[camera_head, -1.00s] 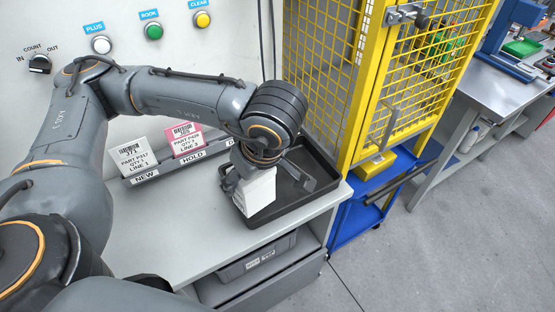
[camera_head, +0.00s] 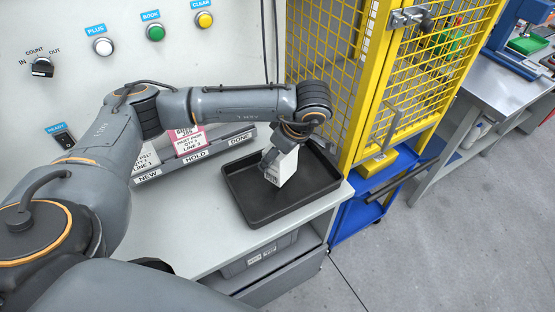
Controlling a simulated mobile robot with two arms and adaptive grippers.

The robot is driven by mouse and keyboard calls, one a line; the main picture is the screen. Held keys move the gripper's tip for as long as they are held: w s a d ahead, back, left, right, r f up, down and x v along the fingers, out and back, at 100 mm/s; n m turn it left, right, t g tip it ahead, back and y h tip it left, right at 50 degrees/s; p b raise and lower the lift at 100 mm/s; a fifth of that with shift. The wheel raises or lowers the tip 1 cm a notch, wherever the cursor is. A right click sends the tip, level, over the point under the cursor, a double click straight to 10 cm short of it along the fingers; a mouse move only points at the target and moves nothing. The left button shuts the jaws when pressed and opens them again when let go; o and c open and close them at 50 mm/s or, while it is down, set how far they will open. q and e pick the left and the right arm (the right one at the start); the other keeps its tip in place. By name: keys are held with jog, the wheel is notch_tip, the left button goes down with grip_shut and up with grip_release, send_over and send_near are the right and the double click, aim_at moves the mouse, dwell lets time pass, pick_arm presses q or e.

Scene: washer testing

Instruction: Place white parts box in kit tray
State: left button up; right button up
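The white parts box (camera_head: 284,168) is upright and slightly tilted in my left gripper (camera_head: 279,156), which grips it from above. The box is over the black kit tray (camera_head: 240,191), toward the tray's back right part. I cannot tell whether its bottom touches the tray floor. The gripper's fingers are partly hidden by the wrist and the box. The rest of the tray looks empty. My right gripper is not in view.
A card rack with NEW, HOLD and DONE slots (camera_head: 196,157) stands behind the tray, holding a white and a pink card. A yellow mesh cage (camera_head: 338,75) rises close to the tray's right. The grey bench (camera_head: 188,222) is clear in front.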

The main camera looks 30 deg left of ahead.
pick_arm(q)
jog(key=shift+w+f, duration=0.2)
jog(key=shift+f, duration=0.05)
notch_tip(320, 180, down, 3)
jog(key=shift+w+f+p, duration=0.1)
jog(key=shift+w+p, duration=0.05)
jog(key=shift+p, duration=0.8)
jog(key=shift+f, duration=0.15)
jog(key=o, duration=1.3)
jog(key=shift+f, duration=0.1)
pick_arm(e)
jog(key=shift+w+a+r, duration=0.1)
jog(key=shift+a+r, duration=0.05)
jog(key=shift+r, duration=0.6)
